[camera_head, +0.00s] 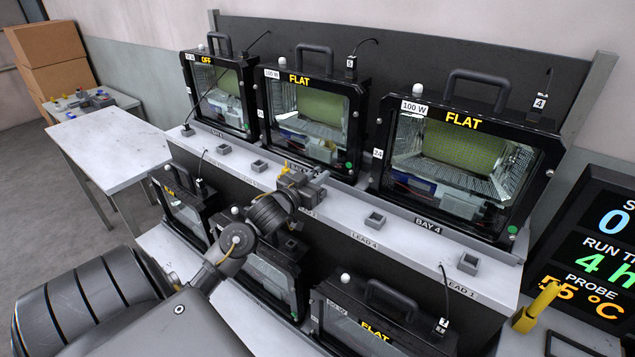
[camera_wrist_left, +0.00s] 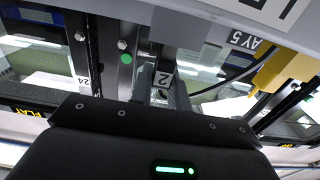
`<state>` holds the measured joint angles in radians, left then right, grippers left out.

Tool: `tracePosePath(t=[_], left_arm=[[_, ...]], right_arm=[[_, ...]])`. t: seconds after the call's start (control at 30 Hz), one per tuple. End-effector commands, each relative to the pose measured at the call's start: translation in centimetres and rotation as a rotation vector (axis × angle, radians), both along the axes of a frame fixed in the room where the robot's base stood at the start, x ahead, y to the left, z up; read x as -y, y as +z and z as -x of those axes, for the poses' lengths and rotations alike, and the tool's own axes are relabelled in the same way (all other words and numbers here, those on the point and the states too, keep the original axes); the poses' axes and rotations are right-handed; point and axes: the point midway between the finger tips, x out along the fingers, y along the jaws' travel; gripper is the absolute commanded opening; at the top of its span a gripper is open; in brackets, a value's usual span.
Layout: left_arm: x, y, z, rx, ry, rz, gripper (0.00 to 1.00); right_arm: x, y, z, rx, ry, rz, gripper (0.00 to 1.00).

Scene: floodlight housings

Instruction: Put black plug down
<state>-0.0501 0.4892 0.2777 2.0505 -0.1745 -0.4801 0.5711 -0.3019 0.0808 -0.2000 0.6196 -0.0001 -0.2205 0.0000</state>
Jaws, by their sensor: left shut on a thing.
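My left gripper (camera_head: 312,187) reaches in from the left, over the white front ledge of the upper shelf (camera_head: 405,247), below the middle upper housing. It is shut on the black plug, which the arm and gripper mostly hide in the head view. In the left wrist view the black plug (camera_wrist_left: 157,62) shows beyond the gripper body, with a white tag reading 2 (camera_wrist_left: 163,79). I cannot tell whether the plug touches the ledge. A small grey square holder (camera_head: 375,219) stands on the ledge to the right of the gripper. My right gripper is in no view.
Floodlight housings (camera_head: 462,160) stand behind the ledge, and more (camera_head: 360,318) stand lower in front. Other grey holders (camera_head: 259,166) (camera_head: 470,264) line the ledge. A yellow part (camera_wrist_left: 288,68) is close beside the gripper. A bench (camera_head: 110,150) stands at left.

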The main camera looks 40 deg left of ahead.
Motion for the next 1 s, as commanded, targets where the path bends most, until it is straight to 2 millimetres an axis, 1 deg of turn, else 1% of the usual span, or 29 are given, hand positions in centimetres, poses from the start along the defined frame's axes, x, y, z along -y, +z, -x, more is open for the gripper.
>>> tracePosePath(t=[0.03, 0.1, 0.17, 0.57, 0.6, 0.73, 1.0], left_arm=[[0.1, -0.7, 0.1, -0.006, 0.001, 0.005, 0.0], [0.1, -1.6, 0.0, -0.006, 0.0, 0.004, 0.0], [0.1, -2.0, 0.1, -0.004, 0.0, 0.002, 0.0], [0.1, -2.5, 0.1, -0.002, 0.0, 0.001, 0.0], [0.1, -2.4, 0.1, -0.001, 0.0, 0.0, 0.23], [0.1, -2.4, 0.1, -0.002, 0.0, 0.0, 0.39], [0.1, -2.3, 0.1, -0.001, 0.0, 0.0, 0.39]], right_arm=[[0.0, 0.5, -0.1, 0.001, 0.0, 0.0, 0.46], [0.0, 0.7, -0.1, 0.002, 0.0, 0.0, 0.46], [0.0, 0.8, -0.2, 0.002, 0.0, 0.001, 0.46], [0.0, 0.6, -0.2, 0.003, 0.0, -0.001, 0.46], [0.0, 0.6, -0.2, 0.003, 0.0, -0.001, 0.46], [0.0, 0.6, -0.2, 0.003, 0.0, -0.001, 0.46], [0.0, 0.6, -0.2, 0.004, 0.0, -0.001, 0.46]])
